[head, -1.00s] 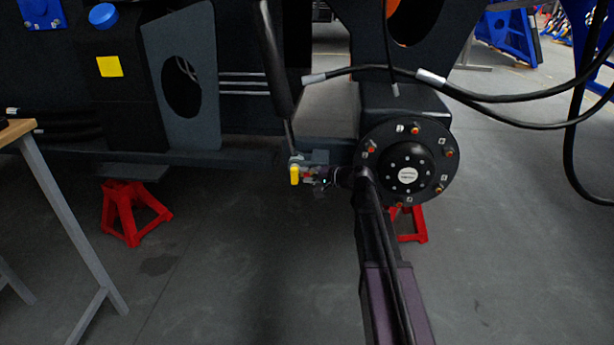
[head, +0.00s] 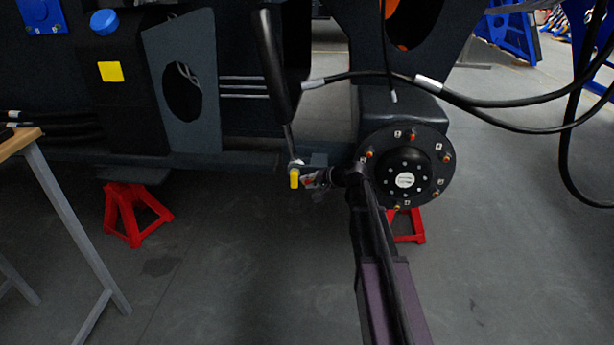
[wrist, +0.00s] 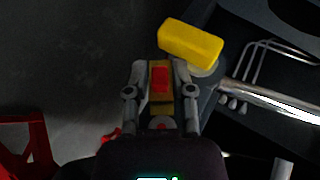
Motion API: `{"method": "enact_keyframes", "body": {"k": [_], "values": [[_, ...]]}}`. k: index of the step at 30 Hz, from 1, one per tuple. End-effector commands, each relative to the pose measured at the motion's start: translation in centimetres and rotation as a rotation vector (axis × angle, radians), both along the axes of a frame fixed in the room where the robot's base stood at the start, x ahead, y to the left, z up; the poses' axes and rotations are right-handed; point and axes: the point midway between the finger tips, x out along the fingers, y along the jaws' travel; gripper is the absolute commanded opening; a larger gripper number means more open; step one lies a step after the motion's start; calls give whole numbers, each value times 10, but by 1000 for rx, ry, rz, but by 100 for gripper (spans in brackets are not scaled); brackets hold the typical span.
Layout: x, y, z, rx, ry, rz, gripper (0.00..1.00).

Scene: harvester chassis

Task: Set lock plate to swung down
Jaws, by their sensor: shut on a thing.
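My gripper (wrist: 160,88) has its two grey fingers closed around a small brownish-gold plate with a red patch, which I take to be the lock plate (wrist: 160,76). A yellow block (wrist: 191,42) sits just beyond the fingertips, beside a pale round part. In the head view, my gripper (head: 313,179) is just right of the yellow block (head: 294,179), at the lower end of a slanted rod. The plate is too small there to tell its angle, and my gripper partly hides it.
A black cylinder (head: 270,60) slants down to the yellow block. A round bolted hub (head: 405,172) stands close to the right of my arm. Red stands (head: 133,215) are under the chassis, and a table (head: 20,140) is at the left. Black hoses hang at the right.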

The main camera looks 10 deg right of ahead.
Motion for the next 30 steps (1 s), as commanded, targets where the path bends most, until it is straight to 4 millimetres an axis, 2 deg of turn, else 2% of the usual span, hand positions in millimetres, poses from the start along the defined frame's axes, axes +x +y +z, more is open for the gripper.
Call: {"method": "enact_keyframes", "body": {"k": [1, 30], "values": [[0, 0, 4, -37, 11, 2, 0], [-7, -22, -17, -770, 249, 1, 0]]}}
